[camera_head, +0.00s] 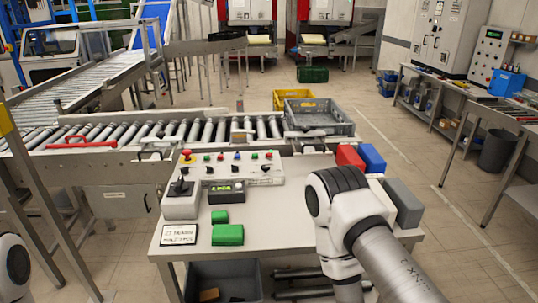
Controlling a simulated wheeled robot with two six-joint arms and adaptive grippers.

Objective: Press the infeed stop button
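A pale control panel (231,176) stands at the back of the small work table (270,236), with a row of small coloured buttons and black knobs. A red mushroom button (187,154) on a yellow base sits at its left end. A red button (269,154) is near its right end. The labels are too small to read, so I cannot tell which is the infeed stop button. My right arm reaches over the table's right side, but its gripper is not visible. Only a joint of my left arm shows at the left edge; its gripper is not visible.
A joystick box (181,199), a small display (226,193), green blocks (228,235) and a sign (180,234) are on the table. Red (350,157) and blue (371,158) bins stand at its right. Behind is the roller conveyor (205,131) with a grey crate (319,115).

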